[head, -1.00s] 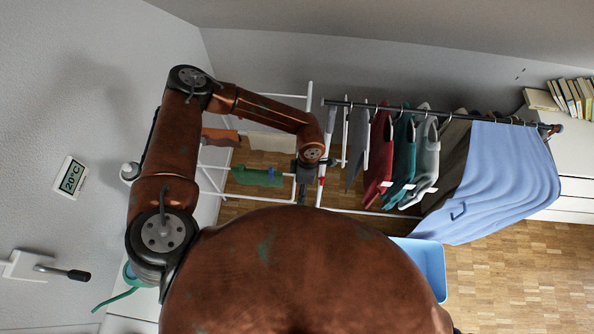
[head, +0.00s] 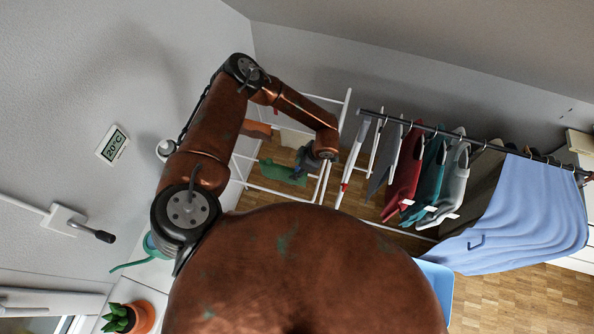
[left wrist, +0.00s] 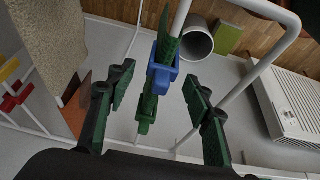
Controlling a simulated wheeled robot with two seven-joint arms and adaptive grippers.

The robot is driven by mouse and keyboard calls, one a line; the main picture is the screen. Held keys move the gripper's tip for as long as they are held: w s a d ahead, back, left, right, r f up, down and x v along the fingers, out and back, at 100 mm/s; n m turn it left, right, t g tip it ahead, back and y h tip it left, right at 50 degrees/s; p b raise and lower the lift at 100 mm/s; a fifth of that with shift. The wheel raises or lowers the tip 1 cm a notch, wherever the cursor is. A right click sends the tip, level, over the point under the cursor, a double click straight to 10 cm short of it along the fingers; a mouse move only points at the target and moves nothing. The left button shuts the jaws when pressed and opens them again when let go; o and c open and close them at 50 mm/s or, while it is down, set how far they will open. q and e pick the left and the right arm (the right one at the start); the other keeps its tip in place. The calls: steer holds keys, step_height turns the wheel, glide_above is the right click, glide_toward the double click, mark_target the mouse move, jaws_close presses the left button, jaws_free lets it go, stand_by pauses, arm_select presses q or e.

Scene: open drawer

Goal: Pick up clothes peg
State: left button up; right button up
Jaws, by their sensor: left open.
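A blue clothes peg (left wrist: 162,77) sits on a narrow green strip, apparently the hanging green cloth (left wrist: 168,45) seen edge-on, in the left wrist view. My left gripper (left wrist: 158,92) is open, with one finger on each side of the peg and visible gaps to it. In the head view the left gripper (head: 304,160) is at the drying rack, beside the green cloth (head: 280,173). I cannot clearly pick out the peg there. My right gripper is not in view.
White rack bars (left wrist: 183,20) run close to the fingers. A rail of hanging clothes (head: 405,185) stands to the right in the head view, with a blue sheet (head: 520,215) at its end. A potted plant (head: 138,316) is at lower left.

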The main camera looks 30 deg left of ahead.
arm_select(q)
steer(key=shift+c, duration=0.4)
steer(key=c, duration=0.8)
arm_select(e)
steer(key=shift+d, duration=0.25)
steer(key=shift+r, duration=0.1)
